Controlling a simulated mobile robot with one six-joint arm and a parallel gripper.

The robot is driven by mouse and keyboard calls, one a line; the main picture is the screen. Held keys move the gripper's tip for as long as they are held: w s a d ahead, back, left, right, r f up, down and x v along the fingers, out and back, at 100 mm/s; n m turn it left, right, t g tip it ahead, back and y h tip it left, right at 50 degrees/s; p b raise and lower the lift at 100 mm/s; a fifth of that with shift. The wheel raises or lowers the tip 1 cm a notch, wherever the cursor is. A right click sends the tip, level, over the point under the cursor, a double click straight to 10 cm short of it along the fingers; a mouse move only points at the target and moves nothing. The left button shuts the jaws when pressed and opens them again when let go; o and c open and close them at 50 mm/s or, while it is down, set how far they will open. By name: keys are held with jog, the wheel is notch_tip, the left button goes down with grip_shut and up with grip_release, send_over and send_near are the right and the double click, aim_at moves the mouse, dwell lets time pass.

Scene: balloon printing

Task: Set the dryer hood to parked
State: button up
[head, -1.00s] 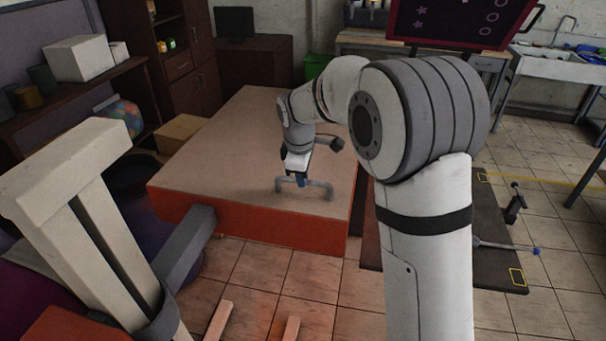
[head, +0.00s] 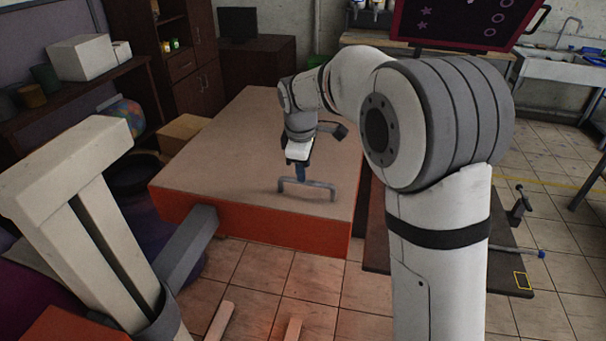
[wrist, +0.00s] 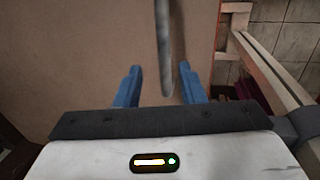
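The dryer hood appears to be the big box with a tan top and an orange-red front (head: 250,225), in the middle of the head view. A grey bar handle (head: 320,184) stands on its top near the front edge. My gripper (head: 301,176) points down at the handle from above. In the wrist view the two blue fingers of my gripper (wrist: 159,82) are apart, and the grey handle (wrist: 163,45) runs between them in the picture. I see gaps on both sides of the bar. How deep the bar sits between the fingers cannot be told.
A pale post frame (head: 90,215) with a grey arm (head: 187,245) stands at the left, close to the hood. A dark low platform (head: 500,265) with a blue-tipped lever (head: 515,250) lies at the right. Tiled floor is open in front and at the right.

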jog(key=shift+s+a+r, duration=0.1)
jog(key=shift+s+r, duration=0.15)
jog(key=shift+r, duration=0.95)
jog(key=shift+s+r, duration=0.2)
jog(key=shift+r, duration=0.95)
jog(key=s+d+r+m+b, duration=0.1)
jog(key=s+d+r+m, duration=0.1)
jog(key=s+d+m, duration=0.8)
jog(key=s+d+f+m, duration=0.2)
jog(key=s+d+f, duration=0.1)
jog(key=s, duration=0.6)
jog(key=s+d+f+m+t, duration=0.1)
jog(key=s+d+f+m, duration=0.2)
jog(key=s, duration=0.6)
jog(key=shift+s+d+f+m+b, duration=0.2)
jog(key=shift+s+d+m+b, duration=0.1)
jog(key=shift+s+d, duration=0.1)
